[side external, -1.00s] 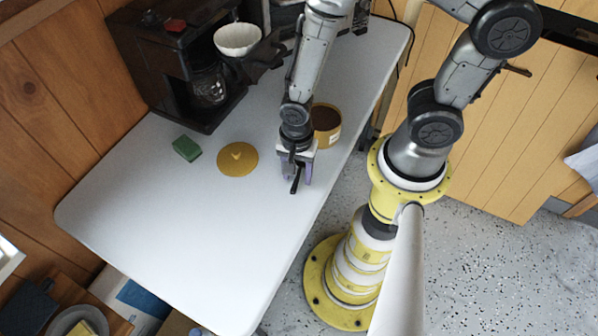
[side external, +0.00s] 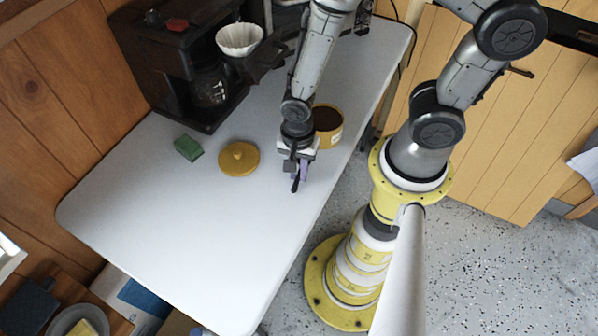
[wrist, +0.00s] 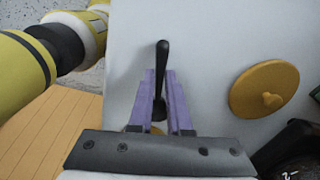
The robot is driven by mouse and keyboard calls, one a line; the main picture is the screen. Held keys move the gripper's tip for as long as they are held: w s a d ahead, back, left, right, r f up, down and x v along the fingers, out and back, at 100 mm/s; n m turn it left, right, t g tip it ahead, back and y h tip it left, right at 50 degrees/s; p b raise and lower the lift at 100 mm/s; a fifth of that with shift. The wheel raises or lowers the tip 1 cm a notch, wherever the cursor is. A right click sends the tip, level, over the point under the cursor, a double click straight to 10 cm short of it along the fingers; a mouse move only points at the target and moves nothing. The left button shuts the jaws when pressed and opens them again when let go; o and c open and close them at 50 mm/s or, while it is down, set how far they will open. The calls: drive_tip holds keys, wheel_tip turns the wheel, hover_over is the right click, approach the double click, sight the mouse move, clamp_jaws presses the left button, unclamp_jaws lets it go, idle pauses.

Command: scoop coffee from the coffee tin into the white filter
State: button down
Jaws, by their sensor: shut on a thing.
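My gripper (side external: 299,174) is low over the table, just in front of the coffee tin. Its purple fingers (wrist: 160,78) are shut on the black handle of a scoop (wrist: 161,58); the handle sticks out past the fingertips, and the scoop's far end is mostly hidden. The yellow coffee tin (side external: 329,143) stands open with dark brown coffee (side external: 326,119) inside, partly hidden by my wrist. The white filter (side external: 240,39) sits in a dark holder near the coffee maker, at the back.
The tin's yellow lid (side external: 239,158) lies on the white table (side external: 190,225), left of my gripper; it also shows in the wrist view (wrist: 264,89). A green sponge (side external: 188,148) lies farther left. The dark coffee maker (side external: 165,75) stands at the back left. The front table is clear.

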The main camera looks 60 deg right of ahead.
sight(298, 175)
wheel_tip(298, 175, up, 8)
drive_tip(key=shift+r, duration=0.25)
drive_tip(key=d+r+y, duration=0.1)
drive_tip(key=d, duration=0.2)
drive_tip(key=w+d+r+m, duration=0.1)
drive_tip(key=d, duration=0.3)
drive_tip(key=d+r+y, duration=0.1)
drive_tip(key=d+r, duration=0.1)
drive_tip(key=d, duration=0.2)
drive_tip(key=shift+w+r+m+y, duration=0.1)
drive_tip(key=shift+w+m+y, duration=0.05)
drive_tip(key=shift+m+y, duration=0.15)
drive_tip(key=shift+d+f+y, duration=0.55)
drive_tip(key=shift+d+f, duration=0.05)
drive_tip(key=shift+f, duration=0.45)
drive_tip(key=shift+d+f+y, duration=0.55)
drive_tip(key=shift+f+y, duration=0.05)
drive_tip(key=shift+f, duration=0.4)
drive_tip(key=shift+d+f+y, duration=0.55)
drive_tip(key=shift+d+f, duration=0.05)
drive_tip(key=shift+f, duration=1)
